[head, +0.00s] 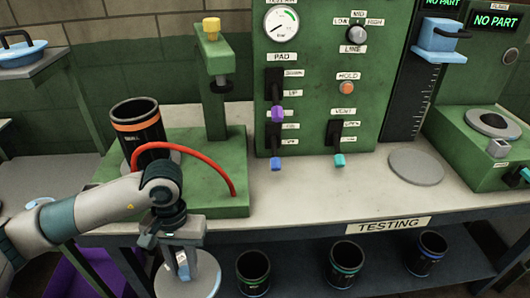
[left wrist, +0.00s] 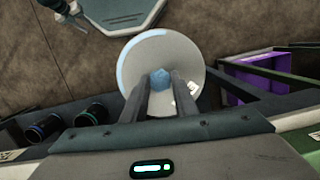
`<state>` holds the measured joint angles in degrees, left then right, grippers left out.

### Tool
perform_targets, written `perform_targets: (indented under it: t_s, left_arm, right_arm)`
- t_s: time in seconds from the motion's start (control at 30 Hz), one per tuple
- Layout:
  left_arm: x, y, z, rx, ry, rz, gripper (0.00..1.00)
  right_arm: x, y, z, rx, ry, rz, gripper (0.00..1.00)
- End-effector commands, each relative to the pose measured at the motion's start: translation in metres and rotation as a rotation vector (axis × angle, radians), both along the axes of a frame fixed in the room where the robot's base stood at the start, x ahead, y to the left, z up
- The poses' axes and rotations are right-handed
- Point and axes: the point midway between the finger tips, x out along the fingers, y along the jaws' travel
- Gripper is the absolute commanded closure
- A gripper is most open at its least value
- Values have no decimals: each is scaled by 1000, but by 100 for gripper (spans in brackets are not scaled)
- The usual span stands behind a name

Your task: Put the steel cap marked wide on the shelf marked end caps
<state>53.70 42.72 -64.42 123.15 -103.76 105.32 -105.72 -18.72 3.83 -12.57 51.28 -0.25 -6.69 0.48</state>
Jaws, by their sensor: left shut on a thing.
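My left gripper (head: 183,268) is shut on the blue knob of a round steel cap (head: 205,277), held in front of the bench's front edge. In the left wrist view the cap (left wrist: 137,82) is a pale disc below the two fingers, its blue knob (left wrist: 160,79) between them. A small white label shows on its face, but I cannot read it. A dark piece at the top left of the left wrist view may be my right gripper (left wrist: 66,14); its jaws are unclear. I see no shelf sign reading end caps.
The bench (head: 310,200) bears a TESTING sign (head: 394,225). An orange-banded sleeve (head: 137,122) and a red hose (head: 203,158) are on its left. Several sleeves (head: 342,264) stand below. A purple bin (head: 92,273) is low left.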

Motion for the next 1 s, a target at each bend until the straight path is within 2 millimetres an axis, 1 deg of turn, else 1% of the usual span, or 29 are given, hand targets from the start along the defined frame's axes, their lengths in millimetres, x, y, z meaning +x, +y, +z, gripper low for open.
perform_targets:
  t_s: [0.03, 0.1, 0.2, 0.3, 0.47, 1.0]
  left_arm:
    - [-6, 0, -16, 0, 7, 0, 100]
    - [-12, 0, -34, 0, 6, -1, 100]
    - [-20, 1, -54, 2, 4, -2, 100]
    - [-24, 1, -67, 3, 1, -5, 100]
    - [-27, 1, -73, 4, -2, -5, 100]
    - [-26, 1, -73, 4, -3, -5, 100]
  right_arm:
    - [0, 0, 0, 0, 0, 0, 69]
    - [0, 0, 0, 0, 0, 0, 69]
    - [0, 0, 0, 0, 0, 0, 69]
    - [0, 0, 0, 0, 0, 0, 69]
    - [0, 0, 0, 0, 0, 0, 69]
    - [1, 3, 0, 4, -1, -1, 69]
